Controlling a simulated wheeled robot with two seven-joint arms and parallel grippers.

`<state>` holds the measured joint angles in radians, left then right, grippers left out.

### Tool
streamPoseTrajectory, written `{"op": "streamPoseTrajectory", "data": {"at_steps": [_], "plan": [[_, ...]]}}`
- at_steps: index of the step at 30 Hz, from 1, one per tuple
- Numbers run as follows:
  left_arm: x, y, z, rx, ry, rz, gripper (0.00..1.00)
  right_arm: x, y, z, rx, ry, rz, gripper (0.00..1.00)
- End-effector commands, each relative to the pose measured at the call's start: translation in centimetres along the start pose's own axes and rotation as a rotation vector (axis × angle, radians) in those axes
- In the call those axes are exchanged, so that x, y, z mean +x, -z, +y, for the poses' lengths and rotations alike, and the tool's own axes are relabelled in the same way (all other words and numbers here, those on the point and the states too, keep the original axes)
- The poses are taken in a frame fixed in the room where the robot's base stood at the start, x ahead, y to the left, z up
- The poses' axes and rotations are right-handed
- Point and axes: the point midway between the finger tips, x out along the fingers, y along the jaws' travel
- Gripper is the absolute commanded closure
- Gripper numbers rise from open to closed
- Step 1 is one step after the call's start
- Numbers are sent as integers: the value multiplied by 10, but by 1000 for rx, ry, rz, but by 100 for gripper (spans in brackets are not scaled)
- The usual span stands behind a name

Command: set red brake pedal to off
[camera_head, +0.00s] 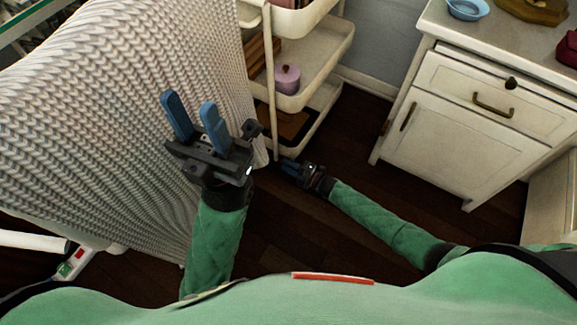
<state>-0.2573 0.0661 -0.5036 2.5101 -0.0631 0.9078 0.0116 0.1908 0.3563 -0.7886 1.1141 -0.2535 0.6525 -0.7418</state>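A small pedal sits at the lower left on a white bed frame part. Its red section (79,254) is at the upper end and its green section (64,269) at the lower end. My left gripper (189,101) points up the picture with its two blue fingers apart and nothing between them. It is in front of the bed's knitted blanket, above and to the right of the pedal in the picture. My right gripper (287,167) is low near the shelf cart's foot, far right of the pedal. Its fingers are small and dark, so their opening is unclear.
The grey knitted blanket (90,110) hangs over the bed at left. A white shelf cart (318,62) holds a purple pot (286,78). A white cabinet (450,130) stands at right. Dark wooden floor (350,135) is open between cart and cabinet.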

Motion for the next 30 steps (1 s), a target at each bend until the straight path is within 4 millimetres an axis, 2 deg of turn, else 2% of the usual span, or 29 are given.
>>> {"op": "streamPoseTrajectory", "data": {"at_steps": [8, 18, 21, 30], "plan": [[4, 0, 0, -2, 3, 2, 64, -15, 1, 0, 1, 1, 0, 73], [16, 3, -3, -9, 22, 21, 64, -65, 0, 1, 1, 1, -1, 73], [18, 3, -3, -9, 27, 25, 64, -74, 0, 0, 1, 1, -1, 73], [19, 3, -3, -8, 31, 26, 64, -78, 0, 0, 0, 0, 0, 73]]}}
